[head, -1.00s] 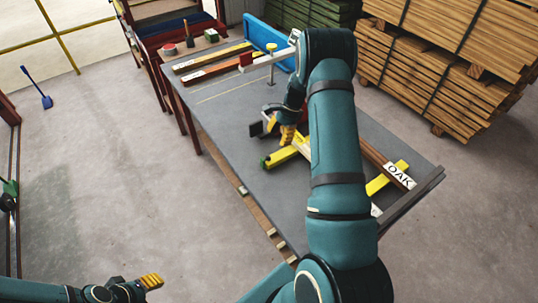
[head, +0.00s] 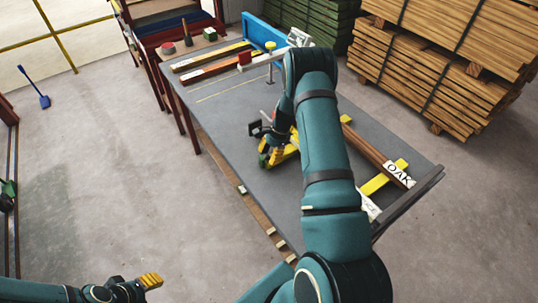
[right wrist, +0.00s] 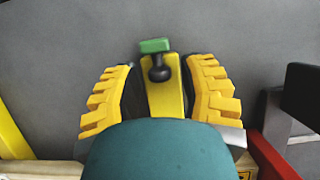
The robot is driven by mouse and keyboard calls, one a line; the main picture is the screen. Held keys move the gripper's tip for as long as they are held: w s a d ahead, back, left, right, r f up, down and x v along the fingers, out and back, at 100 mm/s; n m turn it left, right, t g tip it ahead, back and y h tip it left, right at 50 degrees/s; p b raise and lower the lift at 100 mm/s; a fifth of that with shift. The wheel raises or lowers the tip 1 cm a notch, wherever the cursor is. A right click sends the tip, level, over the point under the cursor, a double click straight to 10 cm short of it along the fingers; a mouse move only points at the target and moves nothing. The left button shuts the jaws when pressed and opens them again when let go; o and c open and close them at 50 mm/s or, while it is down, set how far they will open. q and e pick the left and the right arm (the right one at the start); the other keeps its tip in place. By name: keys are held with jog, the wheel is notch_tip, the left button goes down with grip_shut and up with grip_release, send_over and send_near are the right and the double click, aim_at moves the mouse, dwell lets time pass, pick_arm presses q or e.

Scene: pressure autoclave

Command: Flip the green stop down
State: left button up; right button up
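The green stop (right wrist: 155,46) is a small green block at the end of a yellow bar (right wrist: 163,92), with a dark round knob (right wrist: 159,74) just below it in the right wrist view. In the head view only a bit of green (head: 263,160) shows beside my right gripper (head: 272,147), which partly hides it. In the right wrist view my right gripper (right wrist: 160,88) is open, its yellow ridged fingers apart on either side of the bar. My left gripper (head: 150,281) is low at the left, away from the table; its finger gap is unclear.
The grey table (head: 225,115) carries a board marked OAK (head: 383,160), another yellow bar (head: 385,178), a red-brown board (head: 215,70) and a blue panel (head: 266,38). A black part (right wrist: 302,95) lies right of my right gripper. Wood stacks (head: 450,70) stand behind.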

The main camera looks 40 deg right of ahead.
grip_shut()
